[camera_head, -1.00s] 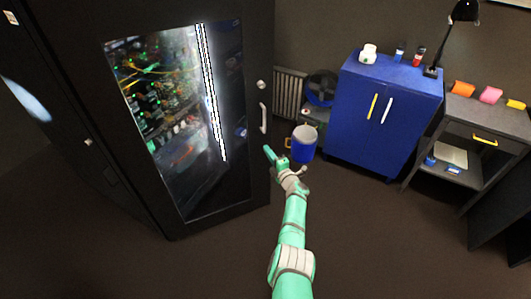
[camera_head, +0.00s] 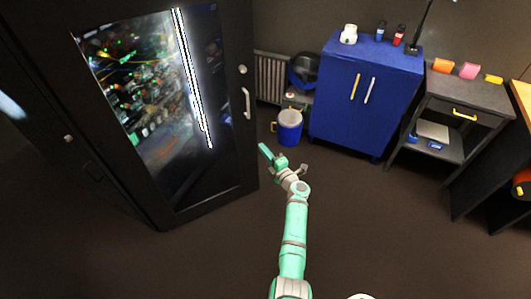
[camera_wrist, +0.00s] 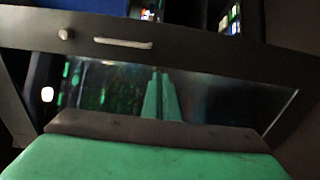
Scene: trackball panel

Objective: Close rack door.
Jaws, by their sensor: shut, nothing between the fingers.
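The rack door (camera_head: 212,166) is a black frame with a glass panel on the left in the head view. Its pale bar handle (camera_head: 247,103) and a round knob (camera_head: 242,69) are near its right edge. In the wrist view the handle (camera_wrist: 123,43) lies across the upper part, and lit equipment shows beyond the door's handle edge, so the door appears ajar. My gripper (camera_head: 264,148) is shut and empty, just right of the door's edge and below the handle in the head view. In the wrist view its green fingers (camera_wrist: 160,75) point toward the glass; contact cannot be told.
A blue bucket (camera_head: 289,128) stands on the floor behind my gripper. A blue cabinet (camera_head: 340,110) and a dark side table (camera_head: 468,94) stand to the right. A wooden-topped table edge (camera_head: 524,98) is at the far right. The floor in front is clear.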

